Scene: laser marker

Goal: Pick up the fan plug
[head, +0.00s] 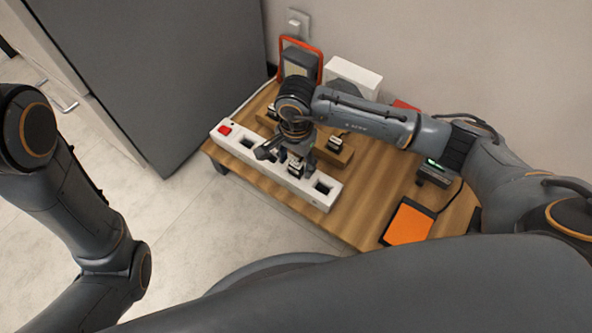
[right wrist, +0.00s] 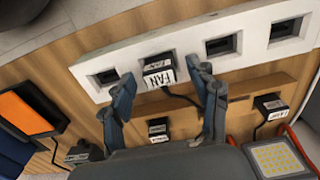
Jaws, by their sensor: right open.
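The fan plug (right wrist: 158,72) is a small dark plug with a white label reading FAN. It sits at a socket of the white power strip (right wrist: 185,40), its dark cable running toward the wooden block. In the head view the fan plug (head: 296,168) shows just beside my right gripper (head: 285,154). In the right wrist view my right gripper (right wrist: 163,74) is open, one finger on each side of the plug, with gaps between. The wrist partly hides the strip in the head view. My left arm is at the left; its gripper is out of view.
A wooden block (right wrist: 236,88) holds other labelled plugs, including one at right (right wrist: 270,104) and one in the middle (right wrist: 158,129). An orange pad (head: 408,223) lies at the table's right. An orange-framed lamp (head: 302,62) and a white box (head: 352,76) stand behind.

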